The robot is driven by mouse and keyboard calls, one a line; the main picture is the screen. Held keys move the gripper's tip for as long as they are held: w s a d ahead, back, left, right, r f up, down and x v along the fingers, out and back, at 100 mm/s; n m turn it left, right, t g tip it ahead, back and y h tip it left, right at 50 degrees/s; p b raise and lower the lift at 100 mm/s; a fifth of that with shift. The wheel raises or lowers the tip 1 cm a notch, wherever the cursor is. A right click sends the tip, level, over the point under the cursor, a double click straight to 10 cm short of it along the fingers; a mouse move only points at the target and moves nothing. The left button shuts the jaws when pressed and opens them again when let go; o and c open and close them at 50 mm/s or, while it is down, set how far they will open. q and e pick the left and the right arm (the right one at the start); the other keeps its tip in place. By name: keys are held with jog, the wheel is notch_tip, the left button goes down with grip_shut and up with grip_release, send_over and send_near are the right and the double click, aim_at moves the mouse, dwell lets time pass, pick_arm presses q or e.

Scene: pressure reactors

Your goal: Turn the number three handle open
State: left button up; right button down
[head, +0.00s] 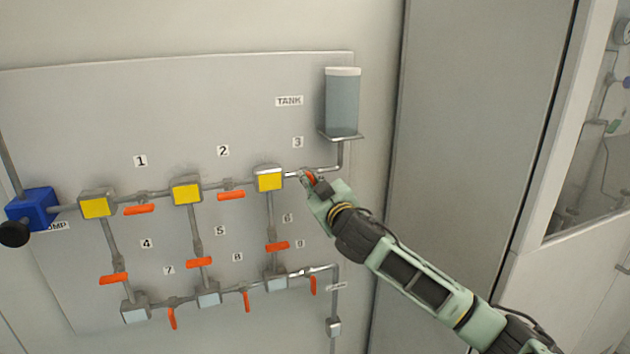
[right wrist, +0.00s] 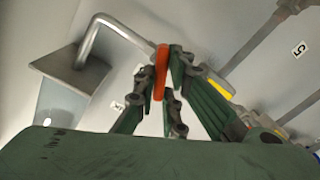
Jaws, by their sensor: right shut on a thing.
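The number three handle is orange and sits on the upper pipe below the label 3 (head: 297,142), just left of the tank's pipe. In the head view most of the handle (head: 310,178) is hidden by my right gripper (head: 309,180). In the right wrist view the orange handle (right wrist: 160,72) stands between the two fingers of the right gripper (right wrist: 165,85), which are shut on it. My left gripper is in neither view.
The tank (head: 343,103) stands on a bracket above and right of the handle. Yellow-faced blocks (head: 270,180) and other orange handles (head: 231,195) lie along the pipes to the left. A blue pump (head: 33,207) is at the far left. A grey cabinet panel (head: 470,130) is on the right.

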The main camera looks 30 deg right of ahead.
jog(key=n+p, duration=0.2)
jog(key=n, duration=0.4)
jog(key=shift+a+n, duration=0.1)
jog(key=shift+n, duration=0.2)
jog(key=n+p, duration=0.1)
jog(key=n, duration=0.2)
jog(key=shift+f+p, duration=0.1)
jog(key=shift+p, duration=0.25)
jog(key=shift+f+n+p, duration=0.15)
jog(key=shift+n+p, duration=0.25)
jog(key=shift+n, duration=0.9)
jog(key=shift+a+f, duration=0.1)
jog(key=c, duration=1.8)
grip_release()
jog(key=v, duration=1.2)
